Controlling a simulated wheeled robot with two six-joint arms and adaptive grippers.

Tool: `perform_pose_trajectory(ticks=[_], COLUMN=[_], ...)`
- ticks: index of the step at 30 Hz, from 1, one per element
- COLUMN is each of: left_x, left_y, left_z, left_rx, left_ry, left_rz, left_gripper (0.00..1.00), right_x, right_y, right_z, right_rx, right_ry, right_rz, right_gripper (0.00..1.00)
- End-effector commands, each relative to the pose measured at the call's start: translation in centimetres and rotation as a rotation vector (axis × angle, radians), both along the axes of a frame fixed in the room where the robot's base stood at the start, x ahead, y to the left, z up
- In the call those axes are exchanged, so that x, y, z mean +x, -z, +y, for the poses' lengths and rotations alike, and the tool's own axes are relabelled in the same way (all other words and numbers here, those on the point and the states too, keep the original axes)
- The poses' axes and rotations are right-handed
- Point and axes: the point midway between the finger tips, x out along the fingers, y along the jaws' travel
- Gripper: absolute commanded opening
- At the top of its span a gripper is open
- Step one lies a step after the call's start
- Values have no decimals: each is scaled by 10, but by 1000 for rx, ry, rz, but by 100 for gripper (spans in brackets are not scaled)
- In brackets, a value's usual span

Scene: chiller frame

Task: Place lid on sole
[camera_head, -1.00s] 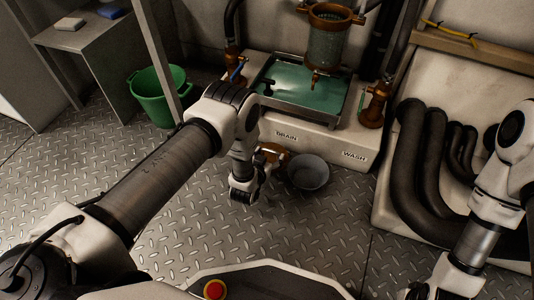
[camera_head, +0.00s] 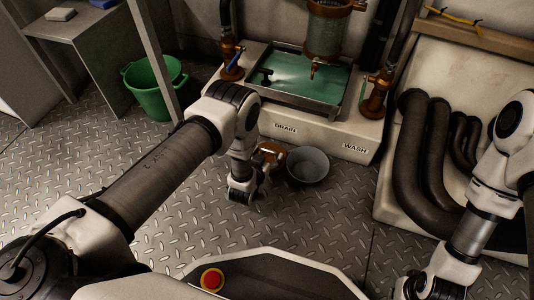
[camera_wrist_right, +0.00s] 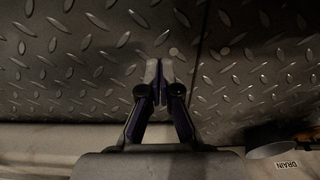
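I cannot make out a lid or a sole for certain. A brown-orange piece (camera_head: 271,150) shows behind my left gripper (camera_head: 243,190), beside the grey bucket (camera_head: 307,165) on the floor. My left gripper hangs low over the floor plates, in front of the station's DRAIN label. Its fingers are dark and partly hidden by the wrist, so I cannot tell whether it holds the brown-orange piece. My right gripper is at the bottom edge of the head view, mostly cut off. In the right wrist view its fingers (camera_wrist_right: 160,75) come together with nothing between them, over the bare floor.
A station with a green-filled basin (camera_head: 345,99) stands behind the bucket, with a glass cylinder (camera_head: 325,35) above it. Thick black pipes (camera_head: 413,150) are at the right. A green bucket (camera_head: 154,92) and a grey table (camera_head: 75,27) are at the left. The front floor is clear.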

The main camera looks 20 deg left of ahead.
Motion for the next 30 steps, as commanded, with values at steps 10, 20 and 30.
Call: perform_pose_trajectory(ticks=[10, 20, 30], left_x=[0, -34, -105], left_y=[7, -29, -55], left_z=[1, 2, 4], left_rx=[0, 1, 0], left_ry=[-3, -2, -1], left_rz=[-1, 6, 2], left_gripper=[100, 100, 100], right_x=[0, -11, -22], right_y=[4, -42, -90], right_z=[0, 1, 1], right_rx=[0, 6, 11], right_ry=[0, 13, 22], right_rz=[0, 30, 59], right_gripper=[0, 0, 0])
